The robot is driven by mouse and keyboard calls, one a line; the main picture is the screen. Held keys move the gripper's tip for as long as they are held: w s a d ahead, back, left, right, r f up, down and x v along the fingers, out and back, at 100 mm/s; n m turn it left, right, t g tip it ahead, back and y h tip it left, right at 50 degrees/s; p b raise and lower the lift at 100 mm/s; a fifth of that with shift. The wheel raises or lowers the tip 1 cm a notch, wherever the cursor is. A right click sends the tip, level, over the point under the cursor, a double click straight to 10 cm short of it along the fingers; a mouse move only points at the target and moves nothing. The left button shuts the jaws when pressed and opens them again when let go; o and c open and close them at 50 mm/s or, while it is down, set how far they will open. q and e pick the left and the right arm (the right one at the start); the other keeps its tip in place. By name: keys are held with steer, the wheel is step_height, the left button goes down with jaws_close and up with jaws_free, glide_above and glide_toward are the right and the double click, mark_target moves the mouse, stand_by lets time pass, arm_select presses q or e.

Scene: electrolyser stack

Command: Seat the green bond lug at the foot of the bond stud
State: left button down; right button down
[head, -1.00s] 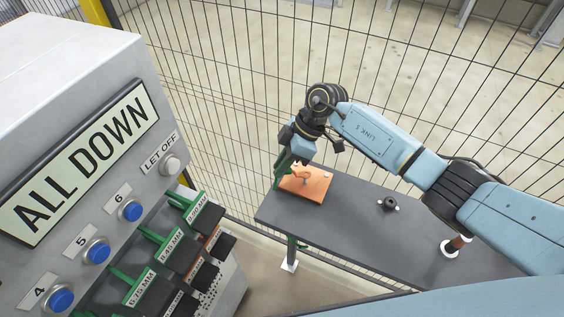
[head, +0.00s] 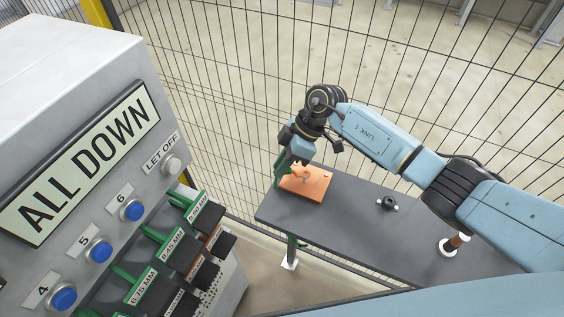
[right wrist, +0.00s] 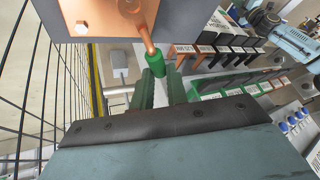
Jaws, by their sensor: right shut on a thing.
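My right gripper (head: 282,171) is at the left end of the dark table, beside a copper plate (head: 314,190). In the right wrist view its two green fingers (right wrist: 158,84) are shut on the green sleeve of the bond lug (right wrist: 155,63). A bent copper part of the lug runs from the sleeve up to the copper plate (right wrist: 103,12). A round copper shape shows on the plate at the lug's far end. I cannot make out the bond stud or whether the lug touches its foot. My left gripper is not in view.
The dark table (head: 345,215) has free room right of the plate. A small black fitting (head: 387,203) and a white-collared post (head: 449,246) stand there. A grey cabinet (head: 85,75) reading "ALL DOWN" is at left. A wire fence (head: 240,80) runs behind the table.

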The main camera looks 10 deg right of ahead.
steer(key=shift+f+b, duration=0.65)
steer(key=shift+f, duration=0.95)
steer(key=c, duration=1.3)
jaws_free()
step_height(320, 180, up, 10)
steer(key=shift+s+f, duration=0.1)
